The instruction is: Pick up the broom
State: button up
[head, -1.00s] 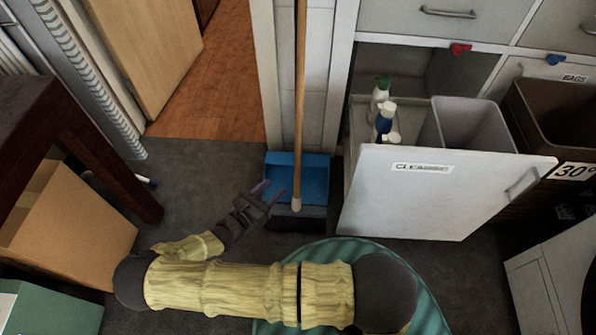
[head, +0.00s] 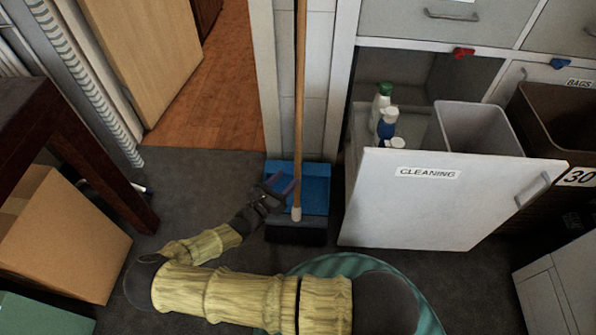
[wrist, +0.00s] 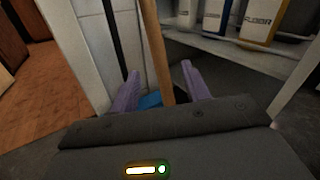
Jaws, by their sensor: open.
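The broom (head: 299,90) stands upright against the wall strip between the doorway and the cabinet. Its long wooden handle runs down to a dark brush head (head: 296,236). My gripper (head: 281,186) is open just left of the lower handle in the head view. In the wrist view the purple fingers of my gripper (wrist: 159,82) point forward, with the broom handle (wrist: 156,50) showing between them. I cannot tell whether the handle lies fully within the jaws or just beyond them. The brush head is hidden in the wrist view.
A blue dustpan (head: 316,185) stands behind the broom's lower end. An open cabinet door labelled CLEANING (head: 430,205) is close on the right. A cardboard box (head: 60,235) and a dark table leg (head: 105,170) stand on the left. Grey floor (head: 200,190) is clear between.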

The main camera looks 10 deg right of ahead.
aim_at(296, 170)
jog(key=b+x, duration=0.1)
jog(key=x, duration=0.2)
jog(key=shift+f, duration=0.15)
jog(key=shift+w+d, duration=0.3)
jog(key=shift+d, duration=0.05)
jog(key=shift+w+d+b, duration=0.3)
jog(key=shift+d+b, duration=0.05)
jog(key=shift+b, duration=0.2)
jog(key=b+x, duration=0.2)
jog(key=x, duration=0.1)
jog(key=shift+w+d+r, duration=0.3)
jog(key=shift+w+d, duration=0.1)
jog(key=shift+d, duration=0.05)
grip_shut()
